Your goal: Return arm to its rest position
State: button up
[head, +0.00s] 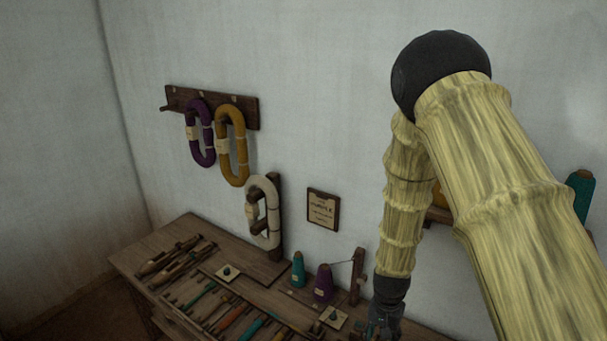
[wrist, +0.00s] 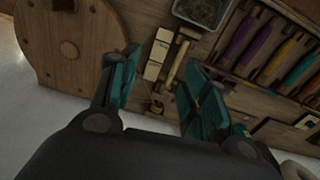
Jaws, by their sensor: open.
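My gripper (head: 385,322) hangs low at the right of the head view, at the end of my bent arm, over the bench's right part; its lower end is cut off or dark there. In the wrist view my gripper (wrist: 160,78) shows two teal-padded fingers spread apart. Nothing is held between them. Behind the gap lie a cream block (wrist: 155,60) and a wooden-handled tool (wrist: 178,60), apart from the fingers as far as I can tell.
The bench (head: 150,250) carries several tools, a teal cone (head: 298,270) and a purple cone (head: 323,283). Purple (head: 198,140) and yellow (head: 231,145) skeins hang on the wall. A white skein (head: 257,215) hangs on a post. A round wooden disc (wrist: 95,45) is left in the wrist view.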

jog(key=s+d+f+n, duration=0.3)
jog(key=s+f, duration=0.8)
jog(key=s, duration=0.5)
jog(key=s+a+f+n, duration=0.1)
jog(key=s+f+n, duration=0.25)
jog(key=s, duration=1.45)
notch_tip(320, 180, down, 10)
jog(key=b, duration=1)
jog(key=shift+w+f+m, duration=0.15)
jog(key=shift+w+m, duration=0.1)
jog(key=shift+m, duration=0.1)
jog(key=shift+a, duration=0.1)
